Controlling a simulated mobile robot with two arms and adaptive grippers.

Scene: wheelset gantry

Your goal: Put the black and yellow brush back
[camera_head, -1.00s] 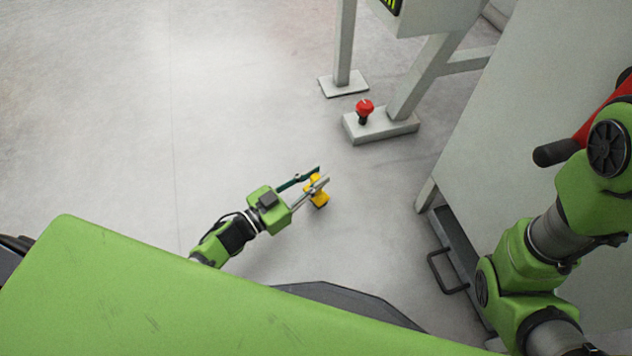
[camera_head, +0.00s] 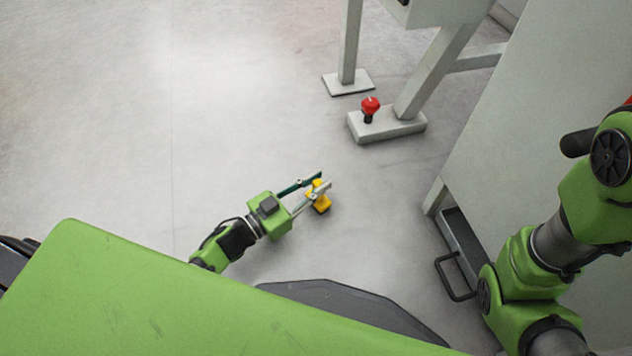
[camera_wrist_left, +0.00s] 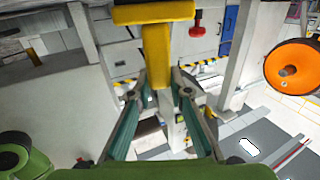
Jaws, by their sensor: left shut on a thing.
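The brush shows as a yellow T-shaped piece in the left wrist view, with a wide head (camera_wrist_left: 155,12) at the top and a handle (camera_wrist_left: 157,48) running down between the fingers. In the head view the yellow brush (camera_head: 321,204) is at the tip of my left gripper (camera_head: 314,185), with a darker lower edge. My left gripper is shut on the brush handle and holds it out in front of my base. Its fingers also show in the left wrist view (camera_wrist_left: 160,82). Black bristles cannot be made out clearly. My right gripper is out of view.
A grey stand's foot (camera_head: 400,126) carries a red knob (camera_head: 370,105) ahead of the left gripper. A large grey panel (camera_head: 535,100) and a dark tray with a handle (camera_head: 455,275) are at the right. Bare floor (camera_head: 200,110) lies at the left.

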